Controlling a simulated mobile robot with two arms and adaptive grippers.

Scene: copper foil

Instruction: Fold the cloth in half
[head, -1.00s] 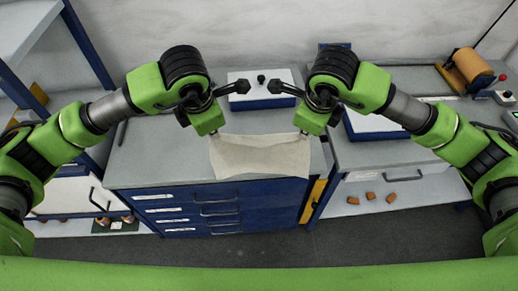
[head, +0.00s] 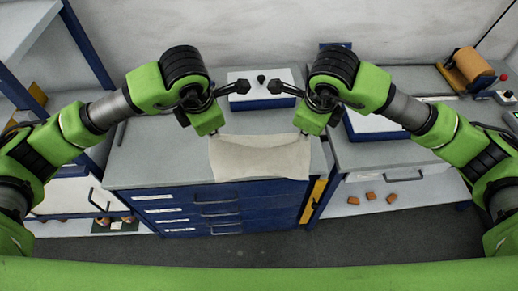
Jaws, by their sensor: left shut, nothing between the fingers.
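I cannot tell whether the far edge is lifted.
A white-topped blue box (head: 261,96) with a black knob stands behind the cloth. A second white-topped box (head: 368,124) is right of my right gripper. An orange roll (head: 472,68) sits far right. The worktop left of the cloth (head: 155,155) is clear.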

